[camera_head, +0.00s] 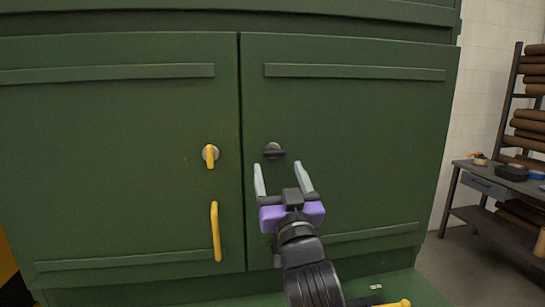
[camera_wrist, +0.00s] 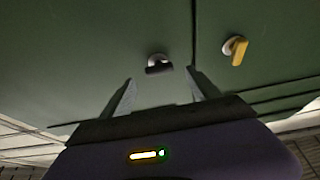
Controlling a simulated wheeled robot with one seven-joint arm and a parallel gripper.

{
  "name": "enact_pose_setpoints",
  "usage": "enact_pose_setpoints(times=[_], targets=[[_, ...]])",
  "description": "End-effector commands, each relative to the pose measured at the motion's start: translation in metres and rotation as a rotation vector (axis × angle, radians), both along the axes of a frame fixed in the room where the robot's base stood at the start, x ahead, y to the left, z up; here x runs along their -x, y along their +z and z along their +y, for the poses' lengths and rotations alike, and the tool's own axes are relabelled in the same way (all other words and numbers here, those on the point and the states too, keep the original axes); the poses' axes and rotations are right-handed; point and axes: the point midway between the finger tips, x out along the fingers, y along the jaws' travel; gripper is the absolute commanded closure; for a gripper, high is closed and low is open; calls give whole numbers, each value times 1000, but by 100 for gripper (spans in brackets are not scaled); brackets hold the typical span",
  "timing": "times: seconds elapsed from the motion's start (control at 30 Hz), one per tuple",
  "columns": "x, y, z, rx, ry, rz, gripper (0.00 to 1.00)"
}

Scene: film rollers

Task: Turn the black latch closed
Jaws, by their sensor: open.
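The black latch (camera_head: 273,151) is on the right green cabinet door, near the gap between the doors. Its bar lies about level and points right from a round grey base. In the wrist view the black latch (camera_wrist: 160,69) shows just beyond and between my fingertips. My gripper (camera_head: 278,165) has purple sides and pale grey fingers. It is open and empty, just below the latch in the head view. In the wrist view my gripper (camera_wrist: 161,80) has its fingers spread to either side of the latch. I see no contact.
A yellow latch (camera_head: 210,156) stands upright on the left door (camera_head: 120,150), with a yellow handle (camera_head: 215,231) below it. Raised trim strips cross both doors. A dark workbench (camera_head: 490,180) and a rack of brown rolls (camera_head: 530,125) stand at the right.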

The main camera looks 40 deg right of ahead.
Motion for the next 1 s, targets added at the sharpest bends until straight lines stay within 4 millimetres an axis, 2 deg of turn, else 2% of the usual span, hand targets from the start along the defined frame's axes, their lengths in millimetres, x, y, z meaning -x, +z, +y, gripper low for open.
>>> enact_pose_setpoints(times=[0.1, 0.3, 0.67, 0.9, 1.0], targets=[[-14, 11, -10, 1, -2, -2, 29], [-30, 17, -21, 2, 0, -1, 29], [-35, 17, -23, 2, 1, 0, 29], [-34, 17, -23, 2, 1, 0, 76], [-34, 17, -23, 2, 1, 0, 91]])
